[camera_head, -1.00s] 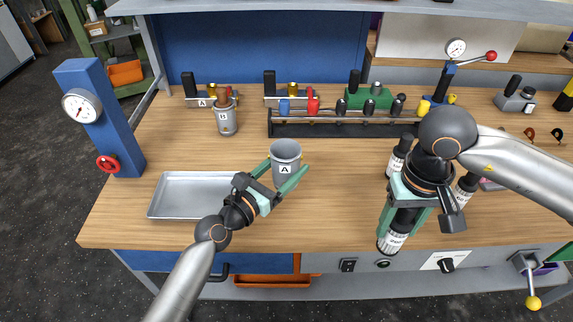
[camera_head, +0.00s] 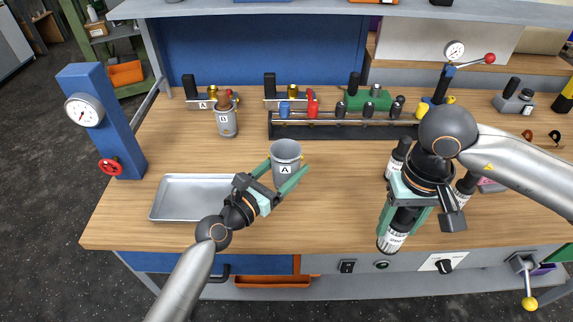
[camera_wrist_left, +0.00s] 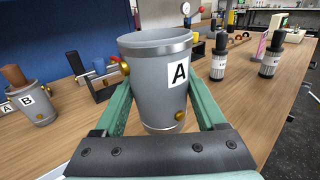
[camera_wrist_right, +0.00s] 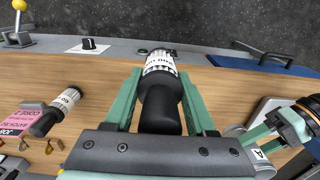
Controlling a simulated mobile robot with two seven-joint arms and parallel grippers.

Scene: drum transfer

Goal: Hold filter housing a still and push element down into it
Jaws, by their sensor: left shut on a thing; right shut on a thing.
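Filter housing A (camera_head: 286,152) is a grey open-topped cup with a black A label. It stands upright on the bench and looks empty as far as its inside shows. My left gripper (camera_head: 284,178) is shut on it, one finger on each side; the left wrist view shows the housing (camera_wrist_left: 157,75) between the fingers. My right gripper (camera_head: 405,218) is shut on a filter element (camera_head: 392,240), black with a white label band, near the bench's front edge. The right wrist view shows the element (camera_wrist_right: 160,95) between the fingers. It is apart from housing A, to its right.
Two more elements (camera_head: 396,158) (camera_head: 466,188) stand behind and beside my right gripper. Housing B (camera_head: 226,120), with a brown piece in its top, stands back left. A metal tray (camera_head: 158,205) lies left of housing A. A tool rack (camera_head: 340,131) stands behind. Bench between the grippers is clear.

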